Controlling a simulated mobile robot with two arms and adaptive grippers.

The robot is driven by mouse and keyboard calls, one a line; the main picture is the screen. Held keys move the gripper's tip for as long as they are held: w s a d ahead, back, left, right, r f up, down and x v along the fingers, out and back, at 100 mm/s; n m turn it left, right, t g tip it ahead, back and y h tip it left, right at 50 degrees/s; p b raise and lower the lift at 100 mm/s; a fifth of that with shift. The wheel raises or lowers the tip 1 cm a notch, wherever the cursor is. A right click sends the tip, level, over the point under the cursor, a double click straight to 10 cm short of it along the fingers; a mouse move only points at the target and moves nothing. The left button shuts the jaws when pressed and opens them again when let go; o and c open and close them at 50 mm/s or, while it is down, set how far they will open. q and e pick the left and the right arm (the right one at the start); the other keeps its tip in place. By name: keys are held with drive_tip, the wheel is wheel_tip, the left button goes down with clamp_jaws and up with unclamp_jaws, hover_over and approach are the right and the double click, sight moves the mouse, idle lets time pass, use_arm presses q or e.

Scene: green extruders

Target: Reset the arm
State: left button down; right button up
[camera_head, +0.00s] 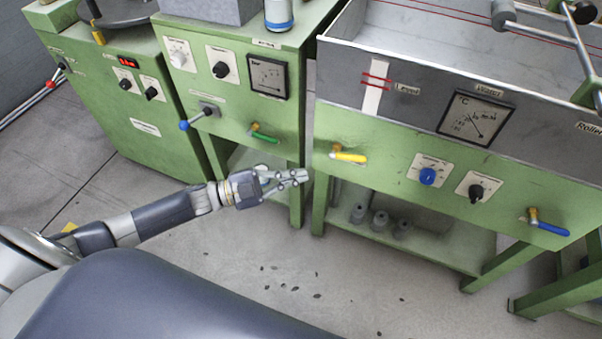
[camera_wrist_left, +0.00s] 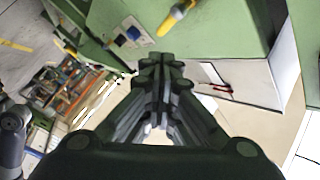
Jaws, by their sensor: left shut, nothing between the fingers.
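My left arm (camera_head: 165,210) reaches in from the left in the head view, stretched out toward the green machines. My left gripper (camera_head: 303,175) is shut and empty, in front of the gap between the middle machine and the water bath. Its closed fingers also show in the left wrist view (camera_wrist_left: 161,68). A yellow-handled valve (camera_head: 348,156) is just right of and above the fingertips, apart from them. It also shows in the left wrist view (camera_wrist_left: 178,17). My right gripper is not in view.
The middle machine has a green-handled valve (camera_head: 264,137) and a blue-tipped lever (camera_head: 198,117). The water bath (camera_head: 410,70) carries a blue knob (camera_head: 428,176), a black knob (camera_head: 477,191) and a blue-handled valve (camera_head: 548,225).

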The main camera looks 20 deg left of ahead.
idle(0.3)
use_arm(q)
wheel_tip(320, 180, down, 10)
drive_tip(key=w+r+n+t+y, duration=0.1)
drive_tip(key=w+n+t+y, duration=0.2)
drive_tip(key=n+y, duration=0.4)
drive_tip(key=s+a+f+n+g+y, duration=0.2)
drive_tip(key=s+f+n+y, duration=0.2)
drive_tip(key=f, duration=0.3)
drive_tip(key=s+a+f+n+g+y, duration=0.1)
drive_tip(key=s+f+n+g+y, duration=0.2)
drive_tip(key=f, duration=0.4)
drive_tip(key=s+f+n+g+p, duration=0.1)
drive_tip(key=s+p, duration=0.4)
drive_tip(key=s, duration=0.7)
drive_tip(key=s+a+f+n+g+y+p, duration=0.1)
drive_tip(key=s+f+g+p, duration=0.3)
drive_tip(key=s, duration=0.8)
drive_tip(key=s+a+f+n+g+p, duration=0.1)
drive_tip(key=s+f+g+p, duration=0.1)
drive_tip(key=s+f+p, duration=0.2)
drive_tip(key=s+p, duration=0.3)
drive_tip(key=s, duration=0.5)
drive_tip(key=shift+f+g+y, duration=0.3)
drive_tip(key=shift+f+y, duration=0.1)
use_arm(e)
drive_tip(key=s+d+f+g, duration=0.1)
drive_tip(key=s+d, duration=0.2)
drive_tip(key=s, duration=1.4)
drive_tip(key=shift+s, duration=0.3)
